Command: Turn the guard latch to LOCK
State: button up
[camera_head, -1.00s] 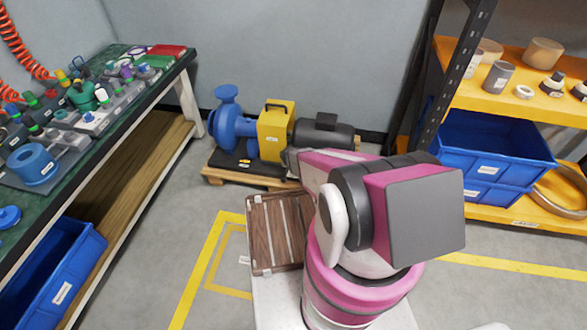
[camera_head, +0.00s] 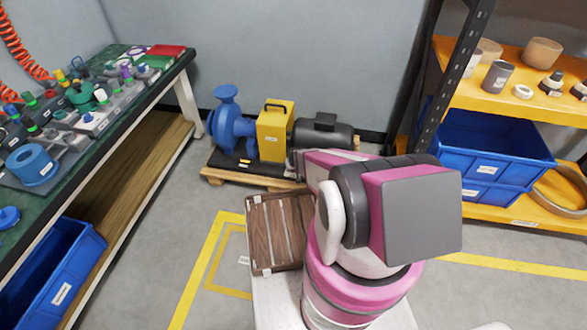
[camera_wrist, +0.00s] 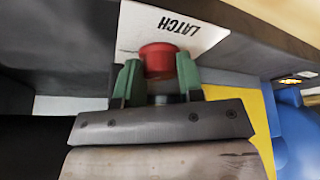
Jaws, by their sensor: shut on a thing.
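The guard latch is a red knob (camera_wrist: 158,61) below a white plate (camera_wrist: 180,30) lettered LATCH in the wrist view. My gripper (camera_wrist: 156,80) has its two green fingers shut on the red knob, one finger on each side. The yellow guard (camera_head: 274,131) with a dark handle on top stands between the blue pump (camera_head: 228,120) and the dark motor (camera_head: 323,134) in the head view. My arm hides the gripper and the latch there. No LOCK mark shows.
A workbench (camera_head: 150,88) with many parts stands at the left. A shelf (camera_head: 515,100) with blue bins (camera_head: 495,150) stands at the right. The pump set rests on a wooden pallet (camera_head: 215,175). Yellow lines mark the floor.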

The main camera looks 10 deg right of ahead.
jog(key=shift+d+n+y, duration=0.1)
jog(key=shift+n+y, duration=0.3)
jog(key=shift+n, duration=0.6)
jog(key=o, duration=0.7)
jog(key=shift+c, duration=0.2)
jog(key=shift+s+r, duration=0.1)
jog(key=shift+r, duration=0.05)
jog(key=v, duration=1)
jog(key=shift+r, duration=0.3)
jog(key=shift+d, duration=0.1)
